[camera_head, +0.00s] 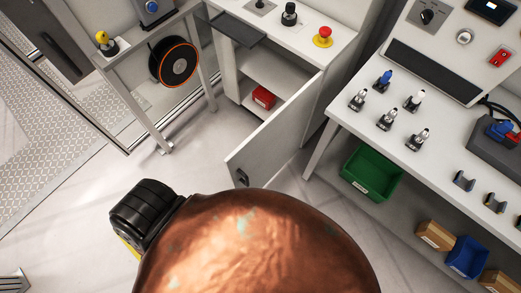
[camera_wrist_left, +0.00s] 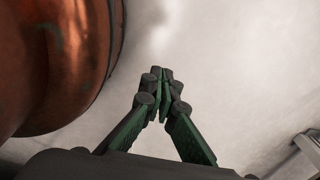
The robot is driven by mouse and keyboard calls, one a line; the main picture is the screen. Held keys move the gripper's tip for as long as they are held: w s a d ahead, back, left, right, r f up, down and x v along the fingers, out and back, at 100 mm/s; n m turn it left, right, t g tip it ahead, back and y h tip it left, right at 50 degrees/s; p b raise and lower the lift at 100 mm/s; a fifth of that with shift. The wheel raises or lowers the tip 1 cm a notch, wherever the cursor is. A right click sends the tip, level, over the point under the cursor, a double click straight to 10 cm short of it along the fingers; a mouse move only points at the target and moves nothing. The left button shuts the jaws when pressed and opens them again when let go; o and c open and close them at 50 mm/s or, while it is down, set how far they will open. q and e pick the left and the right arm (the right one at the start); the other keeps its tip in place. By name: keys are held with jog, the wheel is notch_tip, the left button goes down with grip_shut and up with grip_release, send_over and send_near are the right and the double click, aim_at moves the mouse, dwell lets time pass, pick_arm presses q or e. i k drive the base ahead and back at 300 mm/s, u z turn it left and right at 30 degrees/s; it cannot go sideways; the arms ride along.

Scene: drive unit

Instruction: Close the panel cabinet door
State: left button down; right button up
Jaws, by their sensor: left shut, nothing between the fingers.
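The panel cabinet door (camera_head: 275,130) is a pale grey flat panel in the head view. It stands open, swung out from the cabinet toward me, with a dark handle (camera_head: 242,177) near its lower free edge. The cabinet (camera_head: 225,70) behind it shows its open inside, with a shelf and a red box (camera_head: 263,97). My left gripper (camera_wrist_left: 160,72) shows only in the wrist view, with its dark and green fingers shut and empty over pale floor. The door is not in that view, so their distance cannot be told. My right gripper is in neither view.
A red emergency button (camera_head: 323,37) sits on the cabinet top. A stand with a cable reel (camera_head: 174,61) is to the left. A workbench (camera_head: 345,115) with a green bin (camera_head: 371,174) below is to the right. Pale floor (camera_head: 185,165) lies clear left of the door.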

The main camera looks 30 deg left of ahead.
aim_at(253, 164)
jog(key=u, duration=2.05)
jog(key=k, duration=0.85)
jog(key=z, duration=0.55)
